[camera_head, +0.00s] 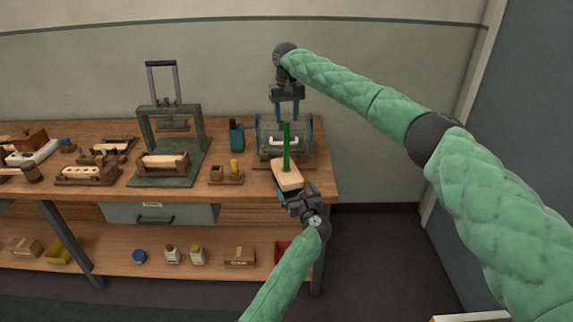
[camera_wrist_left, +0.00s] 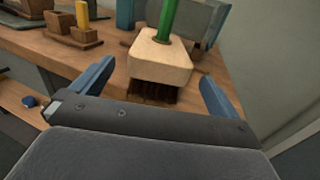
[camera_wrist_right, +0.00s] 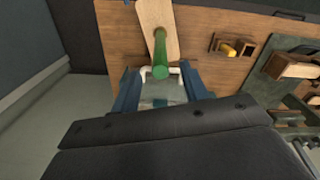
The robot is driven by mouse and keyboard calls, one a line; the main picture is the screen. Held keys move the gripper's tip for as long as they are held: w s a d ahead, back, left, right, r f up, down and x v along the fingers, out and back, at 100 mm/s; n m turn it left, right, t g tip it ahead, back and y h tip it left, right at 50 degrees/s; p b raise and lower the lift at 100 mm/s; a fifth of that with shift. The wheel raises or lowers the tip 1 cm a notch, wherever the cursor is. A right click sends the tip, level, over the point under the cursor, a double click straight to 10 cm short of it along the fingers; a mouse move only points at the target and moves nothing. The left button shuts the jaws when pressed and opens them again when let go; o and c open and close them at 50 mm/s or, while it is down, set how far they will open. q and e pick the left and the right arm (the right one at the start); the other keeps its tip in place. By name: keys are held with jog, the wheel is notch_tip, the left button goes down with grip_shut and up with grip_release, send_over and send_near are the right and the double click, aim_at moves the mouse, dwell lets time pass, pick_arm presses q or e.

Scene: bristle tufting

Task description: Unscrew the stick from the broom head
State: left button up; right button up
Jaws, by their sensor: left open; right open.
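The broom head (camera_head: 286,177) is a pale wooden block near the right end of the bench; its dark bristles show below it in the left wrist view (camera_wrist_left: 158,62). The green stick (camera_head: 286,148) stands upright out of the block; it also shows in the right wrist view (camera_wrist_right: 160,55). My left gripper (camera_head: 303,190) is open at the front of the broom head, its blue fingers spread on either side and apart from it. My right gripper (camera_head: 288,118) is open above and behind the stick, with the stick's top between or just beyond its fingers; contact cannot be told.
A grey-green machine with a white handle (camera_head: 305,132) stands right behind the broom. A teal box (camera_head: 236,135) and a wooden holder with a yellow peg (camera_head: 234,170) are to its left. A green press (camera_head: 197,127) stands further left. The bench's right edge is close.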

aim_at(291, 181)
pick_arm(q)
jog(key=x, duration=0.4)
jog(key=shift+f, duration=0.1)
pick_arm(e)
jog(key=shift+w+f, duration=0.15)
pick_arm(q)
jog(key=shift+x, duration=0.95)
jog(key=shift+c, duration=0.4)
